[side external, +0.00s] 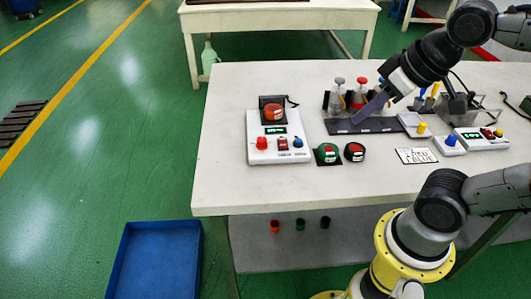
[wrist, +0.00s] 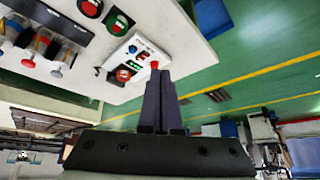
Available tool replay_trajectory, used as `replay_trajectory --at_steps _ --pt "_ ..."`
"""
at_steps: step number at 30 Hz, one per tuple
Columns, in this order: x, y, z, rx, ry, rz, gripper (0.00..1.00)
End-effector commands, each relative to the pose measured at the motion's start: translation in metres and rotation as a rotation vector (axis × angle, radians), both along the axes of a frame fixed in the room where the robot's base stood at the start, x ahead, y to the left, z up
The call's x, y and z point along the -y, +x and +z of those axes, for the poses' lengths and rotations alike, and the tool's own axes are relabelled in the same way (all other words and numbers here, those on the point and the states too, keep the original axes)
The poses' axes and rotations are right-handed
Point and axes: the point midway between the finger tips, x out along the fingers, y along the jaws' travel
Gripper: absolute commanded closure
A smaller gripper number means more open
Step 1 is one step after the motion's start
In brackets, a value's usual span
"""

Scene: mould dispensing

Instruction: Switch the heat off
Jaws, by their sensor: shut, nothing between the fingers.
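A white heater unit (side external: 278,149) stands at the table's left side. Its front carries a green-lit display (side external: 275,130), a red knob (side external: 262,143), a red rocker switch (side external: 283,142) and a blue knob (side external: 297,142). An orange round mould (side external: 273,112) sits on its dark top plate. The unit also shows in the wrist view (wrist: 118,50), where the red knob (wrist: 154,65) appears just beyond my fingertips. My gripper (side external: 357,121) is shut and empty, above the table to the right of the unit and apart from it. I cannot read the switch's position.
Several bottles (side external: 358,95) stand in a dark rack behind my gripper. A label card (side external: 417,156) and a second display unit (side external: 481,138) are further right. A blue bin (side external: 157,262) is on the floor.

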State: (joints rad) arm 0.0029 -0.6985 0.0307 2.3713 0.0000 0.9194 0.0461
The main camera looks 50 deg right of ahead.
Motion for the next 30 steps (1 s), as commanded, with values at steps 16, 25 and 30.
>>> replay_trajectory --at_steps 16,25,30 --pt "-0.001 -0.026 -0.031 -0.027 -0.021 0.041 1.0" --pt "0.0 -0.012 -0.001 -0.028 0.069 -0.123 1.0" --pt "0.004 0.025 0.026 -0.077 0.127 -0.261 1.0"
